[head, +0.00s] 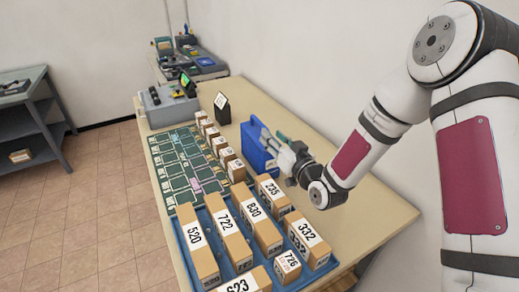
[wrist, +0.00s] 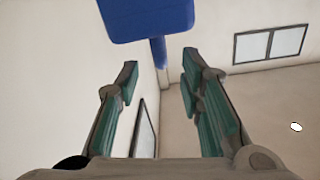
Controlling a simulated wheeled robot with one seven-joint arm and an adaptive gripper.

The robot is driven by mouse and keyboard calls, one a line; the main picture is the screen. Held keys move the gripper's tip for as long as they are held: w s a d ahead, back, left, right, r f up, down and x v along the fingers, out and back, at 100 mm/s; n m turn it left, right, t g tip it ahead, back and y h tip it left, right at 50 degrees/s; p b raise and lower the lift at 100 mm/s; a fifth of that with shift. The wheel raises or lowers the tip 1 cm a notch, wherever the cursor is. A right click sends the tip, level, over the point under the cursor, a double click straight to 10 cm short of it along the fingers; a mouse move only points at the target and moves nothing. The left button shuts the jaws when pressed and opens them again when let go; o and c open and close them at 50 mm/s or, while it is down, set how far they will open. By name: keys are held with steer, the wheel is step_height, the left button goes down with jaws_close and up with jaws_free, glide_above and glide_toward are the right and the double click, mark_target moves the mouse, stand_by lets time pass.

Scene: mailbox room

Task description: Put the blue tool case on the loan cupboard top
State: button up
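The blue tool case (head: 254,139) stands upright on the beige table, behind the numbered cartons, in the head view. In the wrist view the blue case (wrist: 147,18) is at the top, just beyond the fingertips, with a narrow blue part hanging below it. My gripper (head: 275,143) is at the right side of the case. Its teal fingers are spread, with an empty gap between them in the wrist view (wrist: 160,62). Whether a finger touches the case cannot be told. No cupboard is labelled; a grey shelved unit (head: 22,76) with a flat top stands at far left.
Tiled floor (head: 85,185) is open at left.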

mark_target(260, 122)
steer(key=x, duration=0.8)
steer(key=shift+w+a+r, duration=0.2)
jaws_close()
steer(key=shift+r, duration=0.15)
